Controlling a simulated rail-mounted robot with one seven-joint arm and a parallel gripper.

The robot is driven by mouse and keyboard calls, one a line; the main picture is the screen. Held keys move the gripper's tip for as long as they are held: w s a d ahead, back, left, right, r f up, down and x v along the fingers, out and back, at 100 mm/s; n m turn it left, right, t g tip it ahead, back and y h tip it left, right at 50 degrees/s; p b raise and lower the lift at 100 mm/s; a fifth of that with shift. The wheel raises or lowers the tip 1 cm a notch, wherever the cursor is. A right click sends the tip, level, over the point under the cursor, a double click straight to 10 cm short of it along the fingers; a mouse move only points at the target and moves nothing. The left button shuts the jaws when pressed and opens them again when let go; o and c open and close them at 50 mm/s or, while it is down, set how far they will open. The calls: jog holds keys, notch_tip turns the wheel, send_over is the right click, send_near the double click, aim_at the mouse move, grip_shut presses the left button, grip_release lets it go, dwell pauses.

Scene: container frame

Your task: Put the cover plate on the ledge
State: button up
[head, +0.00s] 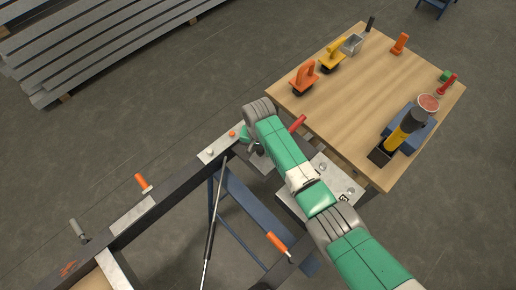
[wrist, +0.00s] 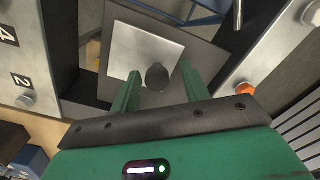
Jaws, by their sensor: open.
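In the wrist view, a flat plate with a pale square face (wrist: 140,42) and a dark grey border lies below my gripper, and a dark round knob (wrist: 157,77) stands on it. I take it as the cover plate. My gripper (wrist: 158,92) is open, with one green finger on each side of the knob. I cannot tell whether the fingers touch it. In the head view, my arm hides most of the gripper and the plate. The dark container frame (head: 165,205) runs diagonally there; I cannot tell which part is the ledge.
A wooden table (head: 355,95) with several tools stands at the upper right. Orange-handled clamps (head: 142,182) stand up along the frame.

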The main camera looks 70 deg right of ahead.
notch_tip(320, 180, up, 8)
jog(key=shift+d+f+p, duration=0.1)
jog(key=shift+p, duration=0.9)
jog(key=w+a+r+n+t+h, duration=0.25)
jog(key=w+a+r+t, duration=0.2)
jog(key=w+r, duration=0.5)
jog(key=w+a+r+n+t+h, duration=0.1)
jog(key=w+a+r+n+t, duration=0.3)
jog(key=w+r, duration=0.5)
jog(key=w+a+r+n+t, duration=0.2)
jog(key=w+a+r+t, duration=0.1)
jog(key=a+r, duration=0.5)
jog(key=w+a+r+n+t, duration=0.25)
jog(key=a+r, duration=0.35)
jog(key=r, duration=0.3)
jog(key=s+a+r+n+t+y, duration=0.1)
jog(key=s+a+r+n+t, duration=0.15)
jog(key=a+r, duration=0.55)
jog(key=s+a+r+n+t+y, duration=0.1)
jog(key=s+a+r+t, duration=0.35)
jog(key=r, duration=0.55)
jog(key=s+a+r+n+t+y, duration=0.2)
jog(key=s+a+r+t, duration=0.2)
jog(key=s+a+r, duration=0.45)
notch_tip(320, 180, up, 24)
jog(key=s+d+p, duration=0.1)
jog(key=p, duration=2.2)
jog(key=shift+d+f, duration=0.15)
jog(key=shift+d, duration=0.25)
